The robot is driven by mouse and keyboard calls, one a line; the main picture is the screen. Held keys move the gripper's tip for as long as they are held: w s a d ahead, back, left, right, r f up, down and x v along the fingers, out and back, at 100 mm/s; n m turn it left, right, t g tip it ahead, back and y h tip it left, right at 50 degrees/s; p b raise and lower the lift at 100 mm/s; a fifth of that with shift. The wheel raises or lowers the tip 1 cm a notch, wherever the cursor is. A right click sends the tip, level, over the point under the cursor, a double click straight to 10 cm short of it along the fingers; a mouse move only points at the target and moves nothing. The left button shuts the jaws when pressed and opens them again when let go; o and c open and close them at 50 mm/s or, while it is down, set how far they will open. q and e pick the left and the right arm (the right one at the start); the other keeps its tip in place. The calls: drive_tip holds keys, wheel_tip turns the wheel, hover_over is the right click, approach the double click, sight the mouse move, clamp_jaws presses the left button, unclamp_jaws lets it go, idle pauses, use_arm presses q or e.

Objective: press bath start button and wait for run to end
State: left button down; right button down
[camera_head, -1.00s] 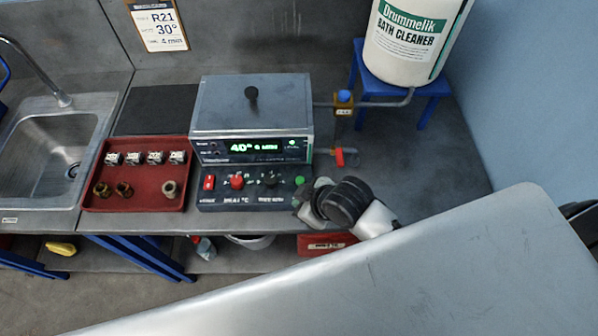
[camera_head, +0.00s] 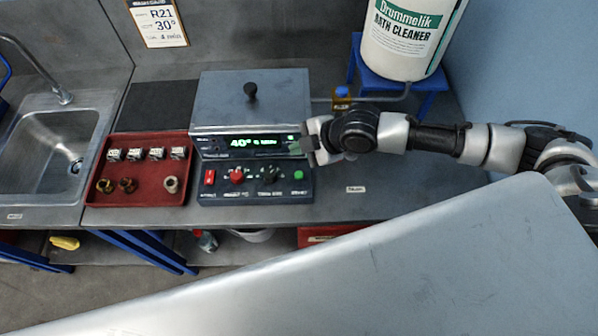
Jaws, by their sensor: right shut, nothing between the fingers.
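The bath (camera_head: 252,100) is a grey box with a lidded top and a black knob. Its lit green display (camera_head: 250,143) reads 40° with further characters too small to read surely. The control panel below has a red switch (camera_head: 209,177), a red knob (camera_head: 237,174), a black knob (camera_head: 269,174) and the round green start button (camera_head: 298,175) at its right end. My right gripper (camera_head: 308,150) is shut and empty, at the bath's right front corner, above the green button in the picture and apart from it. My left gripper is not in view.
A red tray (camera_head: 139,190) with several small parts lies left of the bath, beside the sink (camera_head: 50,158). A Bath Cleaner drum (camera_head: 408,38) stands on a blue stand (camera_head: 430,84) at back right.

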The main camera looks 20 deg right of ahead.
drive_tip(key=shift+f, duration=0.1)
drive_tip(key=b, duration=0.7)
hover_over(299, 176)
wheel_tip(299, 176, down, 7)
drive_tip(key=shift+s+r, duration=0.1)
drive_tip(key=shift+r, duration=0.05)
drive_tip(key=shift+f+b, duration=0.3)
drive_tip(key=shift+f, duration=0.65)
drive_tip(key=shift+f, duration=0.1)
idle(0.8)
drive_tip(key=shift+f, duration=0.35)
drive_tip(key=shift+f+b, duration=0.45)
idle(0.5)
idle(0.3)
drive_tip(key=shift+r+p, duration=0.9)
